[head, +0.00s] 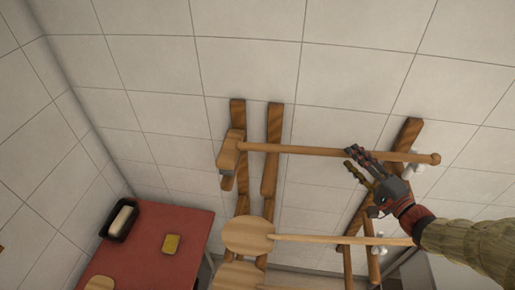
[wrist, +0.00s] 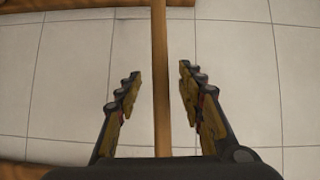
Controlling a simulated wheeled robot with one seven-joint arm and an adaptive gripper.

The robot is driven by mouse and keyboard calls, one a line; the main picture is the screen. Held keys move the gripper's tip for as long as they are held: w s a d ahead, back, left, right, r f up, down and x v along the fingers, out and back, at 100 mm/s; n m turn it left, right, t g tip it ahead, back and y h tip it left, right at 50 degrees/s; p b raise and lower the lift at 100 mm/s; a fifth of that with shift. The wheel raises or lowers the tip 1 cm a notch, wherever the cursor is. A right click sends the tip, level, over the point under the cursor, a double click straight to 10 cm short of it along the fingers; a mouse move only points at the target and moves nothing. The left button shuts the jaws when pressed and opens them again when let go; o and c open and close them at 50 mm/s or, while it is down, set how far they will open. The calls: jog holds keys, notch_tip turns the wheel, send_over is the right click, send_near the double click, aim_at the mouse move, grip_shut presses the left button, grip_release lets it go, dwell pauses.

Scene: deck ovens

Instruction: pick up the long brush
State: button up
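The long brush is wooden and lies across the top of a wall rack. Its block head (head: 229,152) is at the left in the head view, and its long round handle (head: 300,149) runs right to a knob end. My gripper (head: 350,161) is at the right part of the handle, open. In the wrist view the handle (wrist: 160,80) runs upright between the two spread fingers (wrist: 160,72), with a gap on each side. The depth between fingers and handle is hard to tell.
Wooden rack posts (head: 272,140) stand against the tiled wall. A round-bladed wooden peel (head: 248,235) hangs below the brush, its handle reaching right under my gripper. A red table (head: 190,222) at lower left bears a black tray (head: 106,228) and a yellow block (head: 171,244).

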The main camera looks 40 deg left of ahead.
jog(key=p+x, duration=0.1)
jog(key=x, duration=0.3)
jog(key=shift+w+p, duration=0.25)
jog(key=shift+p, duration=0.05)
jog(key=shift+c, duration=0.5)
grip_shut()
jog(key=shift+r, duration=0.1)
